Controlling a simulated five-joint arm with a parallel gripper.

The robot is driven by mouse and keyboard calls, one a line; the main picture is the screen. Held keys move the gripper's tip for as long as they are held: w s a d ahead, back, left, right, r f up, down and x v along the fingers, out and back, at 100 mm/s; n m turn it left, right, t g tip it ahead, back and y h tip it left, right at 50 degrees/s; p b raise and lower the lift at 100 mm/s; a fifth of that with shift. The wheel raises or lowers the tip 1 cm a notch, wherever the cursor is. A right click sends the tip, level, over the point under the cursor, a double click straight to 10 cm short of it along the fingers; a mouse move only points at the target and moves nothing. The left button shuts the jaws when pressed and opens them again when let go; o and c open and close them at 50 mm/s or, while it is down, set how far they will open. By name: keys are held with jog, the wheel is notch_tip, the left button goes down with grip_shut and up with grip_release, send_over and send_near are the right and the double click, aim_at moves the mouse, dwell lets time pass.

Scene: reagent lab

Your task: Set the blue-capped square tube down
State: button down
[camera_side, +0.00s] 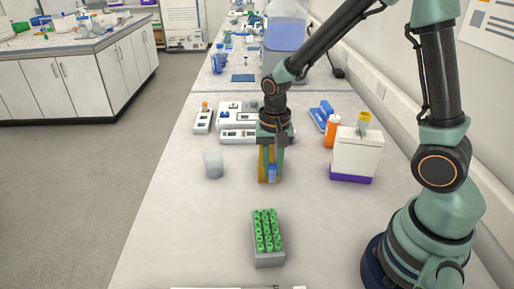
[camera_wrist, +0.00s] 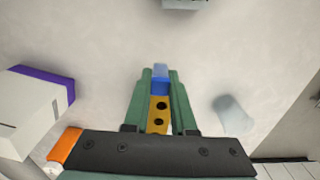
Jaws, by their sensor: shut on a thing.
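The blue-capped square tube (camera_side: 272,173) is between the fingertips of my gripper (camera_side: 271,178), low over the bench in the side view. In the wrist view, the fingers of my gripper (camera_wrist: 158,78) are shut on the tube, whose blue end (camera_wrist: 160,72) shows between the tips. The fingers hide much of the tube. A yellow-orange piece with dark round holes (camera_wrist: 158,115) shows between the fingers, and orange-yellow also shows beside them in the side view (camera_side: 263,165). I cannot tell whether the tube touches the bench.
A grey rack of green-capped tubes (camera_side: 268,259) stands nearer the camera. A clear cup (camera_side: 213,165) is to the left. A white box with a purple base (camera_side: 356,158) and an orange bottle (camera_side: 332,132) are to the right. White devices (camera_side: 237,136) lie behind. Bench between cup and rack is clear.

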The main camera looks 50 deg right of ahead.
aim_at(272, 181)
jog(key=shift+f, duration=2.95)
jog(key=c, duration=0.7)
grip_release()
jog(key=shift+f, duration=0.15)
jog(key=shift+c, duration=0.2)
notch_tip(272, 181, up, 12)
jog(key=shift+r, duration=0.25)
jog(key=s+d+r+n+t, duration=0.1)
jog(key=s+r+n+t, duration=0.4)
jog(key=s+r+n, duration=0.2)
jog(key=shift+d+r+n+t, duration=0.25)
jog(key=shift+r+n, duration=0.75)
jog(key=shift+r, duration=1.05)
